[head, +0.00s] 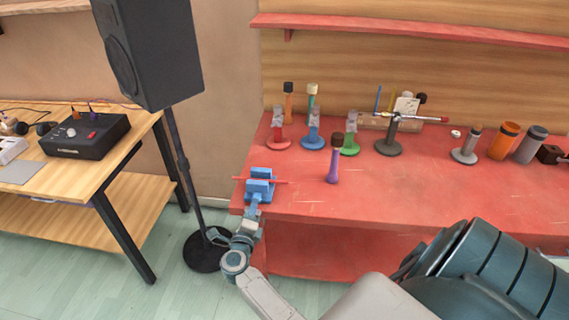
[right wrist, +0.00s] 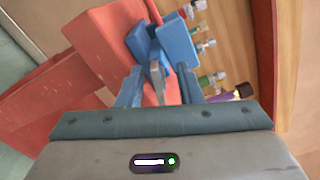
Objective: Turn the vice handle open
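A blue vice (head: 260,186) sits at the left front corner of the red workbench (head: 300,196). A thin red bar (head: 278,182) lies across it; I cannot tell whether it is clamped in the jaws. The vice fills the upper middle of the right wrist view (right wrist: 176,45). A grey bar-like part (right wrist: 157,84), seemingly the vice handle, points toward the camera there. My right gripper (head: 253,212) is at the vice's near side. In the right wrist view its fingers (right wrist: 160,88) are apart on both sides of the grey part, with gaps visible. My left gripper is not in view.
A purple-handled tool (head: 332,165) stands right of the vice. Behind are small red, blue and green stands (head: 312,140), and to the right an orange cup (head: 503,141). A black speaker (head: 150,50) on a stand rises left of the bench, near my right gripper.

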